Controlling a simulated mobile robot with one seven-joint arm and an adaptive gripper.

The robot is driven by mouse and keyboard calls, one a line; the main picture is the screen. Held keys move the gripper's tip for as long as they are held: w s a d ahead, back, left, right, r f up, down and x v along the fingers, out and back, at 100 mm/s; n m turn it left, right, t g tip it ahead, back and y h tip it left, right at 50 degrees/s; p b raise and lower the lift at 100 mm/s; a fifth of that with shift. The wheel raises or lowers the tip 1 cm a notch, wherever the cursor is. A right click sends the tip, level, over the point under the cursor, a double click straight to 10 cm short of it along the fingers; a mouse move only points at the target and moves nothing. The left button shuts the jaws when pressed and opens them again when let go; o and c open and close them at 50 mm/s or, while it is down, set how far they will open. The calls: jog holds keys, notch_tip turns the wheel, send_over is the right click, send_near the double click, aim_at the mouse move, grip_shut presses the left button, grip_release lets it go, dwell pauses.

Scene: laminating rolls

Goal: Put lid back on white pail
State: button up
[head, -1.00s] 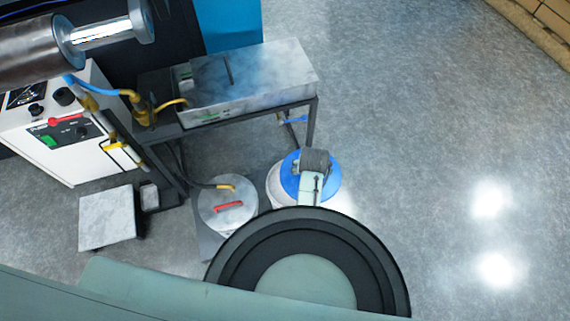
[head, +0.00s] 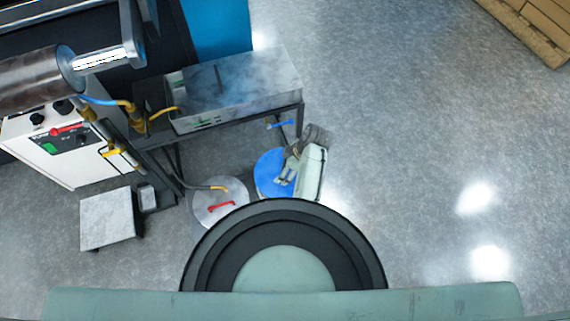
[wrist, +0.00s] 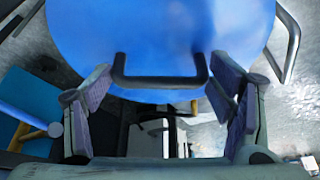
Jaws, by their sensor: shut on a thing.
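The blue round lid (head: 268,172) shows in the head view below the metal bench, partly covered by my gripper (head: 285,175). In the wrist view the blue lid (wrist: 150,35) fills the top, and its black handle (wrist: 160,82) spans between my two fingers. My gripper is shut on this handle, with one finger at each side. The white pail is not clearly visible in the head view; the lid, my arm and my round base cover that area. I cannot tell whether the lid touches the pail. A curved metal bar (wrist: 292,42) shows right of the lid.
A grey round lid with a red handle (head: 221,206) sits just left of the blue lid. The metal bench (head: 240,90) stands behind, and a white control box (head: 65,145) at the left. Open floor lies to the right, with a pallet at the far corner.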

jog(key=shift+f+b, duration=2.25)
jog(key=shift+f, duration=0.2)
jog(key=shift+f+b, duration=0.5)
jog(key=shift+f, duration=0.25)
jog(key=shift+p, duration=0.35)
jog(key=shift+f, duration=0.15)
jog(key=o, duration=1.3)
jog(key=shift+o, duration=0.3)
